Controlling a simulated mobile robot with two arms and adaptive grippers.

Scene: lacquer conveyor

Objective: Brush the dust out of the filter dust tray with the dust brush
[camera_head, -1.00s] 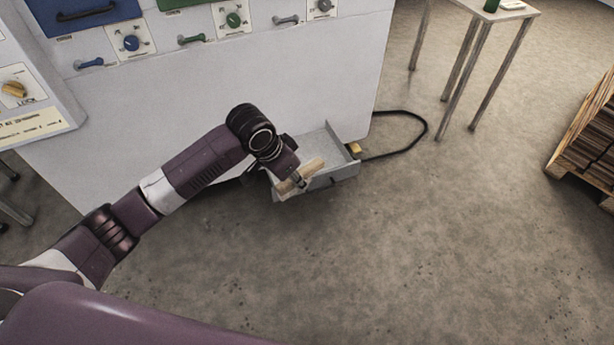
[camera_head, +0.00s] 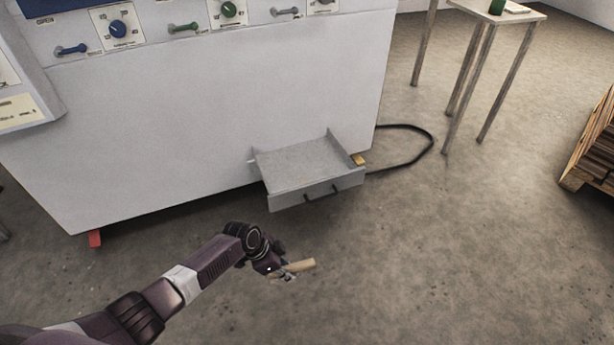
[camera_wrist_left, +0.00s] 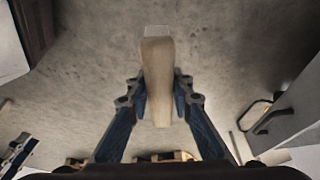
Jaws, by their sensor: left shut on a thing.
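The filter dust tray (camera_head: 305,163) is a grey metal drawer pulled out low on the front of the white cabinet. Its floor shows plain grey; I cannot make out dust in it. My left gripper (camera_head: 286,270) is in front of the tray and apart from it, over the open floor. It is shut on the dust brush (camera_head: 300,266), whose pale wooden handle shows. In the left wrist view the brush (camera_wrist_left: 158,75) stands between the two blue fingers, and the tray's dark handle (camera_wrist_left: 262,127) is at the right. The right gripper is not in view.
The white cabinet (camera_head: 200,110) with knobs and levers stands behind the tray. A black cable (camera_head: 415,150) loops on the floor to its right. A small table (camera_head: 495,12) and a wooden pallet (camera_head: 590,150) stand further right. The floor in front is clear.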

